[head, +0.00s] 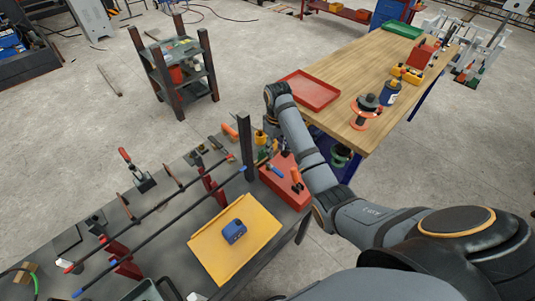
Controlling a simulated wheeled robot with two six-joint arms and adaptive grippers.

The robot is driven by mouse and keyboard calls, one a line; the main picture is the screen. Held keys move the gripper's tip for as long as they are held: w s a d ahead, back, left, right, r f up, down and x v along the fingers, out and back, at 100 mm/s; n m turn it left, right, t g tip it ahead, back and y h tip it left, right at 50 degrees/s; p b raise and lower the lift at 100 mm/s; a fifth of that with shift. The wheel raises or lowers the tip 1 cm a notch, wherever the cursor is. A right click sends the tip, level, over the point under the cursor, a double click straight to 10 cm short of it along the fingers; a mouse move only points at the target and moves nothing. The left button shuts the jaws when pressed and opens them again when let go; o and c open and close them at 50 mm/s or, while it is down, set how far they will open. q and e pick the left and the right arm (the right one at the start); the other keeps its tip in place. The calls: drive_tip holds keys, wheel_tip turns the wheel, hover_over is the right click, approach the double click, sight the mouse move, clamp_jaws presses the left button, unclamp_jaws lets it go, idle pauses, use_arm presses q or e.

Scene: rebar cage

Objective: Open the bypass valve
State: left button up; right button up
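I cannot make out a bypass valve for certain in the head view. My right arm reaches in from the right, and its far end is above the gap between the dark workbench (175,240) and the wooden table (385,65). My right gripper (271,118) is small and dark there, near some small yellow parts (262,137) at the bench's back corner. Its fingers are not clear, so I cannot tell whether it is open or holds anything. My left gripper is not in view.
On the workbench are a yellow tray (208,249) with a blue device (234,231), long dark bars on red stands (122,261), a red toolbox (287,183) and an upright dark post (246,148). A red tray (309,91) lies on the wooden table. A shelf cart (180,73) stands behind. Floor between is clear.

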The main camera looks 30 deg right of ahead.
sight(276, 171)
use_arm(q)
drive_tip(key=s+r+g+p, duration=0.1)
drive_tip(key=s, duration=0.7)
use_arm(e)
drive_tip(key=s+f, duration=0.2)
drive_tip(key=f, duration=0.1)
drive_tip(key=shift+s, duration=0.15)
drive_tip(key=shift+w+f+p, duration=0.25)
drive_tip(key=shift+f+p, duration=0.05)
drive_tip(key=shift+f, duration=0.85)
drive_tip(key=f, duration=0.3)
drive_tip(key=shift+w+f, duration=0.25)
drive_tip(key=shift+f, duration=0.15)
drive_tip(key=shift+s+f, duration=0.1)
drive_tip(key=shift+f, duration=0.05)
drive_tip(key=shift+c, duration=1.1)
drive_tip(key=c, duration=0.5)
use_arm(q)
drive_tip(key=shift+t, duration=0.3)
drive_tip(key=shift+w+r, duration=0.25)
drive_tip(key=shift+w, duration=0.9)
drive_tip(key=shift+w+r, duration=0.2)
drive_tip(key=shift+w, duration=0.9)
use_arm(e)
clamp_jaws()
